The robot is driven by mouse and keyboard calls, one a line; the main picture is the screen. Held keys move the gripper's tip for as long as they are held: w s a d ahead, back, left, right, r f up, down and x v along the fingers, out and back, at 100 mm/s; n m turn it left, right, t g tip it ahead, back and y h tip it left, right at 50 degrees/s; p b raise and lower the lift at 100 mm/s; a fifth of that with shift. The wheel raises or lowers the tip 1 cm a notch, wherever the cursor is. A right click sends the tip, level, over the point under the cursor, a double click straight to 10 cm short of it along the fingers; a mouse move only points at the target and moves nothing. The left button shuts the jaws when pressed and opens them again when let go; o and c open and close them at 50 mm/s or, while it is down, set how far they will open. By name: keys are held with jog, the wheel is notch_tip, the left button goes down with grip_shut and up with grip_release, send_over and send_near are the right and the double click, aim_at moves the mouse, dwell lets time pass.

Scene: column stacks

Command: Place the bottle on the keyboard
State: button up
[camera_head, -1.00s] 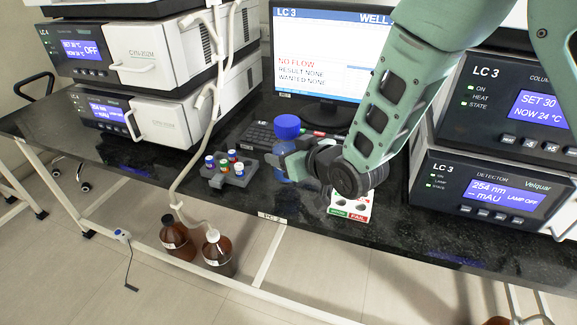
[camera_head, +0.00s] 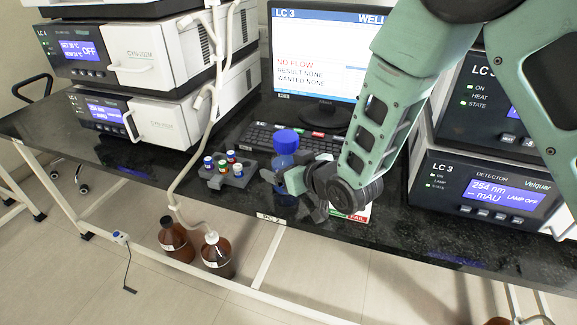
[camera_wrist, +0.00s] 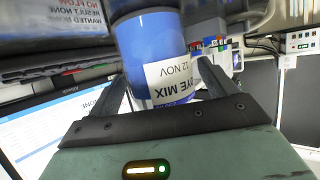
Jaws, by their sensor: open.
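The blue bottle (camera_head: 283,163) with a ribbed blue cap stands upright in front of the black keyboard (camera_head: 262,133), as seen in the head view. Its base is largely hidden by my gripper. My gripper (camera_head: 280,183) is open, with its fingers around the lower part of the bottle. In the wrist view, the bottle (camera_wrist: 150,45) lies between the two fingers (camera_wrist: 158,88), and its white label reads "DYE MIX 12 NOV". The bottle's cap covers part of the keyboard. Whether the fingers touch the bottle cannot be told.
A grey rack (camera_head: 226,180) of several small vials stands just left of the bottle. The monitor (camera_head: 320,60) stands behind the keyboard. A red-and-white box (camera_head: 358,214) is partly behind my gripper. Instrument stacks flank both sides, and the bench front edge is close.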

jog(key=shift+r, duration=0.15)
jog(key=shift+s+d, duration=0.25)
jog(key=shift+s, duration=0.05)
jog(key=p+v, duration=0.2)
jog(key=v, duration=0.9)
jog(key=shift+r+p, duration=0.2)
jog(key=shift+p, duration=0.15)
jog(key=shift+s, duration=0.1)
jog(key=s+d+r+g+h, duration=0.2)
jog(key=s+g, duration=0.1)
jog(key=s, duration=0.4)
jog(key=s+d+r+g+h, duration=0.3)
jog(key=s+g, duration=0.1)
jog(key=s, duration=0.3)
jog(key=s+d+r+g+h, duration=0.2)
jog(key=s+g, duration=0.2)
jog(key=s, duration=0.4)
jog(key=shift+d+r, duration=0.2)
jog(key=shift+r, duration=0.15)
